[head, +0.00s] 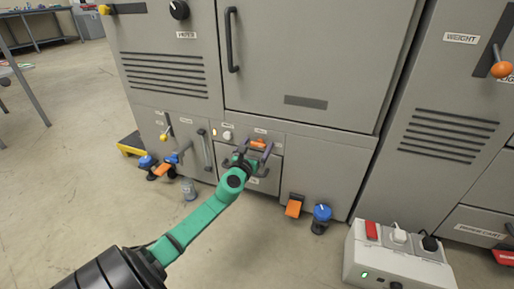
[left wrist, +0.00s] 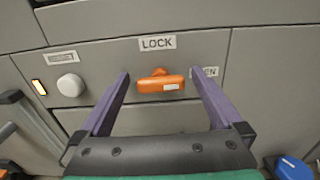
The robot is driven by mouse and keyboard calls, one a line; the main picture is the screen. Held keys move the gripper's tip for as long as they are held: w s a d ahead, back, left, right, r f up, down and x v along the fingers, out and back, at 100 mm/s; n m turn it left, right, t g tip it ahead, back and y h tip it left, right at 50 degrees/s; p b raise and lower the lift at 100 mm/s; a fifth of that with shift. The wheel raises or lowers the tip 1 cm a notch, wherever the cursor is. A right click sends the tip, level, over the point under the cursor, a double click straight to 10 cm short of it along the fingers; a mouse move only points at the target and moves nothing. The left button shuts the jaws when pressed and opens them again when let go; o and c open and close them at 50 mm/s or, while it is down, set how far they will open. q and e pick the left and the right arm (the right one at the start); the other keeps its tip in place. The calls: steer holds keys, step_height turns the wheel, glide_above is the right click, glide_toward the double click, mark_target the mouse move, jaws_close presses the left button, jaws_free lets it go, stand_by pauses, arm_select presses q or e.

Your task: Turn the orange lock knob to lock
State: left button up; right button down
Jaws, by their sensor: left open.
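The orange lock knob (left wrist: 161,82) is on the grey cabinet front, under a label reading LOCK (left wrist: 157,43). Its bar lies roughly level, with a white mark toward the right end, beside a partly hidden label (left wrist: 208,72). In the head view the knob (head: 259,144) shows just beyond my left gripper (head: 254,152). My left gripper also shows in the left wrist view (left wrist: 158,84), open, with one purple finger on each side of the knob. I see no contact between fingers and knob. My right gripper is not in view.
A white round button (left wrist: 70,85) and a lit indicator (left wrist: 38,87) are left of the knob. Orange pedals (head: 294,206) and blue-topped items (head: 322,213) sit low by the cabinet. A power box (head: 395,257) stands on the floor at the right. Open floor lies at left.

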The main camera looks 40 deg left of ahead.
arm_select(q)
steer(key=c, duration=1.3)
steer(key=shift+f+n, duration=0.1)
steer(key=shift+n, duration=0.2)
steer(key=n+b, duration=0.1)
steer(key=n, duration=0.3)
steer(key=shift+s+f, duration=0.1)
steer(key=n, duration=0.4)
steer(key=shift+a+n+b, duration=0.15)
steer(key=shift+n+b, duration=0.15)
steer(key=shift+b, duration=0.1)
steer(key=n, duration=0.4)
steer(key=shift+a+f+n, duration=0.1)
steer(key=shift+n, duration=0.2)
steer(key=shift+f+n+p, duration=0.15)
steer(key=shift+n+p, duration=0.5)
steer(key=shift+n, duration=1.45)
